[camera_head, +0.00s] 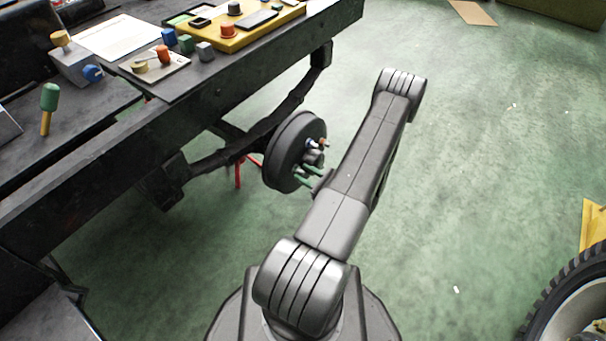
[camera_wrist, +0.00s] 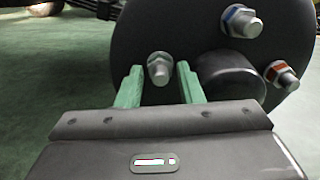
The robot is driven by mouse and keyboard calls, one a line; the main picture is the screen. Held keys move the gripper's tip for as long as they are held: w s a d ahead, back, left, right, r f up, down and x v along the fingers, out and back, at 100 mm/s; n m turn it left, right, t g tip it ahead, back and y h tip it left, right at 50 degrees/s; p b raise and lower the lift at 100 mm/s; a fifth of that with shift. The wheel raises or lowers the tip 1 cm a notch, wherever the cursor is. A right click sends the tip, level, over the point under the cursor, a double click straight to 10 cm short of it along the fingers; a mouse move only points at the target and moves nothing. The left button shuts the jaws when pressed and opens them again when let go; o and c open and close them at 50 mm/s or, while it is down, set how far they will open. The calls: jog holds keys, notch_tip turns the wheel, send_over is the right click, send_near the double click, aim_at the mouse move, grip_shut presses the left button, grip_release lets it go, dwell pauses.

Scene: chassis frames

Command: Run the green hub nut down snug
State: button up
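The round dark hub (camera_head: 284,150) faces right under the chassis frame, and its face fills the upper right of the wrist view (camera_wrist: 205,45). In the wrist view, a grey metal stud with a nut (camera_wrist: 160,70) stands between my gripper's two green fingers (camera_wrist: 159,66). I cannot clearly make out a green colour on this nut. The fingers flank it left and right, open, with a small gap on each side. In the head view my gripper (camera_head: 308,176) is at the hub's lower right, partly hidden by my arm.
A blue-collared nut (camera_wrist: 242,20) and an orange-collared nut (camera_wrist: 282,74) sit on other hub studs, around a dark central boss (camera_wrist: 230,78). The dark bench (camera_head: 225,80) above carries a yellow tray (camera_head: 262,36) and small parts. Floor to the right is mostly clear; a tyre (camera_head: 560,305) stands lower right.

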jog(key=shift+w+a, duration=0.35)
jog(key=shift+a, duration=0.15)
jog(key=c, duration=0.7)
jog(key=shift+m, duration=0.3)
